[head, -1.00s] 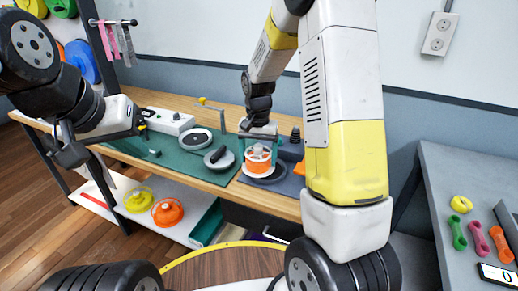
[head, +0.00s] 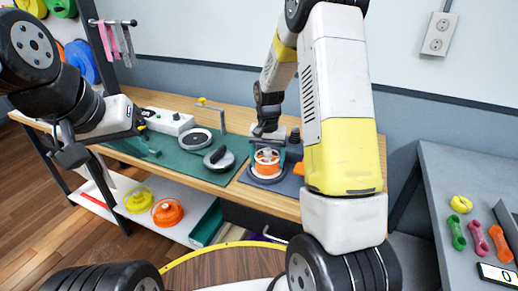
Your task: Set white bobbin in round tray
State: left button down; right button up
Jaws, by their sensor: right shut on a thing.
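The white bobbin (head: 267,155), with a wide orange band around it, is upright in my right gripper (head: 268,158). The teal fingers of this gripper are shut on it from two sides. The bobbin's lower end is at the round tray (head: 267,179), a dark grey dish with a rim on the grey mat; whether it touches the tray floor is hidden.
A round dish with a pale rim (head: 195,139) and a dark, handled round tool (head: 218,159) are on the green mat (head: 178,158). A bent metal post (head: 222,120) stands behind. A white box (head: 168,122) is near my left gripper. Yellow (head: 138,202) and orange (head: 167,213) spools are on the lower shelf.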

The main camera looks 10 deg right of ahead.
jog(key=o, duration=1.5)
jog(key=shift+c, duration=0.2)
notch_tip(320, 180, up, 12)
jog(key=shift+r, duration=0.15)
jog(key=s+r+n+t+y, duration=0.1)
jog(key=s+r+n+t, duration=0.15)
jog(key=s+r, duration=0.85)
jog(key=s+a+r+n+t, duration=0.1)
jog(key=s+t, duration=0.1)
jog(key=s, duration=0.4)
jog(key=s+a+r+n+t+y, duration=0.1)
jog(key=s, duration=0.6)
jog(key=shift+r+t, duration=0.25)
jog(key=shift+t, duration=0.1)
jog(key=shift+s+a, duration=0.1)
